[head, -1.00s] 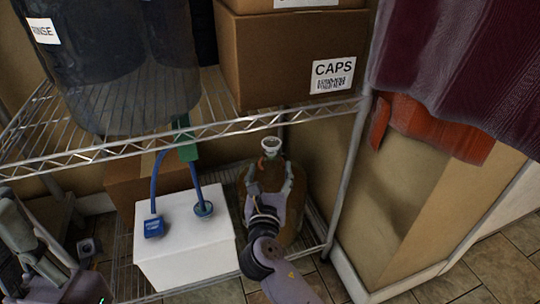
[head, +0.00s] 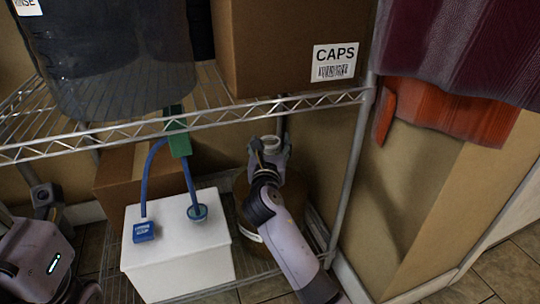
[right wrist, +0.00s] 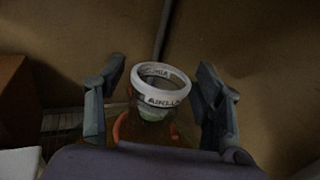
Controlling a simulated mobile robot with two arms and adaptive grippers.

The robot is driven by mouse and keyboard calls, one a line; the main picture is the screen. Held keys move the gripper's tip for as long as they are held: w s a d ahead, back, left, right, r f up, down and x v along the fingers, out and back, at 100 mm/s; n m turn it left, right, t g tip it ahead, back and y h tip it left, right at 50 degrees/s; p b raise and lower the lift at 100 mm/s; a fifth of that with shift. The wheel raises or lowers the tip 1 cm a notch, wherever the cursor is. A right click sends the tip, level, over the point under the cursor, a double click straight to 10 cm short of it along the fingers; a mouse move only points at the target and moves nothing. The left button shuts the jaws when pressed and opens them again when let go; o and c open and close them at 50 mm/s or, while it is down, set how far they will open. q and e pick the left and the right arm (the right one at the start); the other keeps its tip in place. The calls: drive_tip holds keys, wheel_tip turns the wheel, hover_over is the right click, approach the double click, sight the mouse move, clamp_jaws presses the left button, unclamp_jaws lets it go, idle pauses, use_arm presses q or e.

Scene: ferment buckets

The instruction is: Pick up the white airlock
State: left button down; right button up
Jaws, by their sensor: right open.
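The white airlock is a ring with dark lettering; it shows at the top of the brown vessel's neck in the right wrist view (right wrist: 160,92) and in the head view (head: 271,143). My right gripper (head: 269,150) is open above the vessel (head: 297,208) on the lower shelf. In the right wrist view its two fingers (right wrist: 163,78) stand on either side of the airlock, with gaps visible on both sides. Most of the vessel is hidden behind my right arm. My left arm is at the lower left; its jaws cannot be made out.
A white bucket (head: 180,262) with blue fittings and hoses stands left of the vessel. A green piece (head: 179,145) hangs at the shelf edge. The wire shelf (head: 225,112) above carries the CAPS box (head: 285,45) and a dark bucket (head: 115,60). A post (head: 350,175) stands right.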

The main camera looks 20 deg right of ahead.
drive_tip(key=shift+w, duration=0.15)
drive_tip(key=shift+c, duration=0.4)
drive_tip(key=c, duration=1)
